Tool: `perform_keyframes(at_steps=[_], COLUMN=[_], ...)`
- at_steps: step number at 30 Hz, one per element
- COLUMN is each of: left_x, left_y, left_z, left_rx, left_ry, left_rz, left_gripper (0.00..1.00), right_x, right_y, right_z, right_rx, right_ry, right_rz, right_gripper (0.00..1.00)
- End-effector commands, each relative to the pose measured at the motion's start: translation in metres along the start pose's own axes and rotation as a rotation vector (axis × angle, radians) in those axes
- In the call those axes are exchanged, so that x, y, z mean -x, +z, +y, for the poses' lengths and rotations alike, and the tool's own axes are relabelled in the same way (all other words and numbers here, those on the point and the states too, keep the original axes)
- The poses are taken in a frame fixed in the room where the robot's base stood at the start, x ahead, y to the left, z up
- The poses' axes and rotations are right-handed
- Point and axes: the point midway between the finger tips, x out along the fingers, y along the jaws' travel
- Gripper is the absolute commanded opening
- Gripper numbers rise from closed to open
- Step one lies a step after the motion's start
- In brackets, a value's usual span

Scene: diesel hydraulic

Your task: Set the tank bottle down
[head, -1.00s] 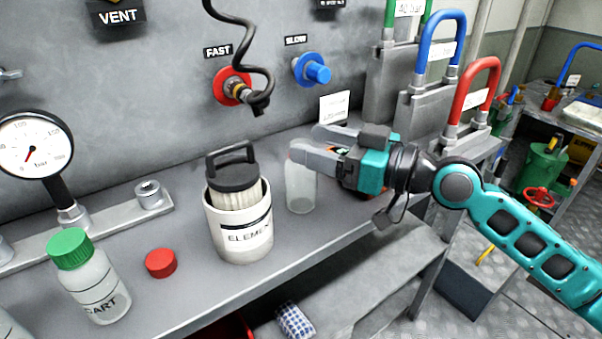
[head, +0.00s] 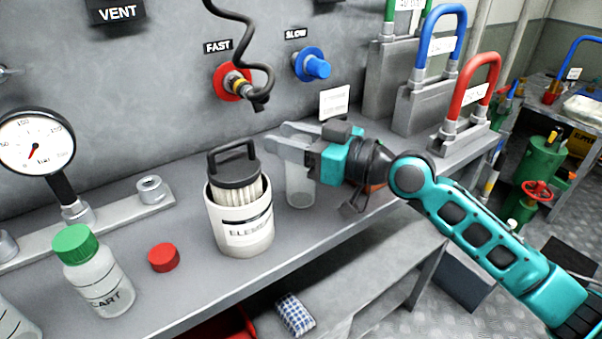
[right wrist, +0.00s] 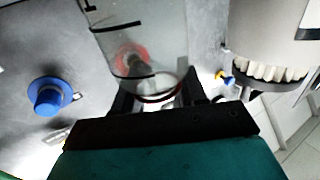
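The clear bottle (head: 299,188), which I take to be the tank bottle, stands upright on the grey bench, right of the white ELEMENT canister. No cap shows on it, and its upper part is hidden behind my gripper. My right gripper (head: 278,140) comes in from the right at the height of the bottle's top, its fingers apart and reaching past the bottle. In the right wrist view the clear bottle (right wrist: 140,45) with dark markings lies between the dark fingers; contact cannot be made out. My left gripper is not in view.
The ELEMENT canister (head: 240,225) stands close left of the bottle. A red cap (head: 163,257) and a green-capped CART bottle (head: 95,275) are farther left. A black hose (head: 262,75) hangs above. A white card (head: 334,101) stands behind. The bench's front edge is near.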

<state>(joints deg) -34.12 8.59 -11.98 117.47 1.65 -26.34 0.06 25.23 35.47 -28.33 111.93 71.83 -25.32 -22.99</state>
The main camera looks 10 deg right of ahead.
Motion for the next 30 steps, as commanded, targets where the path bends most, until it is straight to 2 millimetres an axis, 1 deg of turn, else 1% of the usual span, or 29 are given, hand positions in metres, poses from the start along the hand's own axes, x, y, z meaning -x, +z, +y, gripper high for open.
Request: perform_keyframes(at_steps=[1, 2, 12, 23, 26, 30], left_x=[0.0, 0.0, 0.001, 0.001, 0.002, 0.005], left_y=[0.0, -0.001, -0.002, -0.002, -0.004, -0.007], left_z=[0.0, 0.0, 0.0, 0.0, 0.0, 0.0], left_rx=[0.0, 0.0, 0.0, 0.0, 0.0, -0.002], left_ry=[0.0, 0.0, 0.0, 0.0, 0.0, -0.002], left_rz=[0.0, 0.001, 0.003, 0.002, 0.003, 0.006], left_gripper=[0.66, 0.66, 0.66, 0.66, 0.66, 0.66], right_x=[0.0, 0.0, 0.0, 0.0, 0.0, 0.0], right_y=[0.0, 0.0, 0.0, -0.002, -0.007, -0.024], right_z=[0.0, 0.0, 0.0, 0.0, 0.0, 0.0], right_rx=[0.0, 0.0, 0.0, 0.001, 0.002, 0.004], right_ry=[0.0, 0.0, 0.0, 0.0, 0.0, 0.0], right_rz=[0.0, 0.0, 0.0, 0.001, 0.002, 0.004], right_gripper=[0.36, 0.33, 0.01, 0.0, 0.0, 0.0])
